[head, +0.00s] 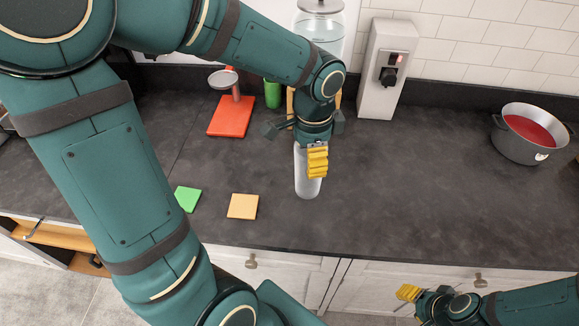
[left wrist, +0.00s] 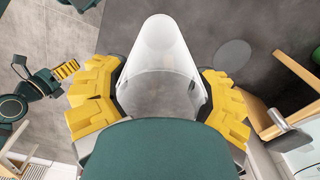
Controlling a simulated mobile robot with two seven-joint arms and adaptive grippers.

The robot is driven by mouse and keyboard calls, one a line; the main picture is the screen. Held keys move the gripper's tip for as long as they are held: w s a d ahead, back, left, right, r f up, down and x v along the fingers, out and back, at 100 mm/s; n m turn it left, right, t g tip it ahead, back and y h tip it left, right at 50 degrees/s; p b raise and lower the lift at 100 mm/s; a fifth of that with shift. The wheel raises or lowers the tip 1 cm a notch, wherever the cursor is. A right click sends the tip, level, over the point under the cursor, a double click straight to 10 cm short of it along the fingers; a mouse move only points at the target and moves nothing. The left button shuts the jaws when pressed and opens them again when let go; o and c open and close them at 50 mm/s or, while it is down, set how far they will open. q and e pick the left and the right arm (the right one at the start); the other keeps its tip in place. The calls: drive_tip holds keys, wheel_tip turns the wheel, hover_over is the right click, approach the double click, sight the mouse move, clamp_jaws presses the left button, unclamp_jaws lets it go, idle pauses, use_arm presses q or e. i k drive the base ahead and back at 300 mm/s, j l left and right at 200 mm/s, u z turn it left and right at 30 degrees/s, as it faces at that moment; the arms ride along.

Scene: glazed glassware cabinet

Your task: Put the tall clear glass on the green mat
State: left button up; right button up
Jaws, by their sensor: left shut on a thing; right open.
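The tall clear glass (head: 308,182) is upright over the dark counter, right of the mats. My left gripper (head: 317,162) is shut on it from above; yellow fingers cover its upper part. I cannot tell if its base touches the counter. In the left wrist view the glass (left wrist: 160,62) sits between the two yellow fingers of my left gripper (left wrist: 160,98). The green mat (head: 187,198) lies flat near the counter's front edge, left of the glass, with nothing on it. My right gripper (head: 410,292) is open and empty, in front of the counter.
An orange mat (head: 242,206) lies between the green mat and the glass. A red mat (head: 222,122) with a stemmed object on it lies farther back. A grey pot (head: 518,148) with red contents stands far right. The counter between the glass and pot is clear.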

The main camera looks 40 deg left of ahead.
sight(185, 198)
drive_tip(key=k+j, duration=0.15)
drive_tip(key=j, duration=0.2)
drive_tip(key=k+j, duration=0.15)
drive_tip(key=j, duration=0.2)
drive_tip(key=k+j, duration=0.15)
drive_tip(key=j, duration=0.2)
drive_tip(key=k+j, duration=0.15)
drive_tip(key=j, duration=0.2)
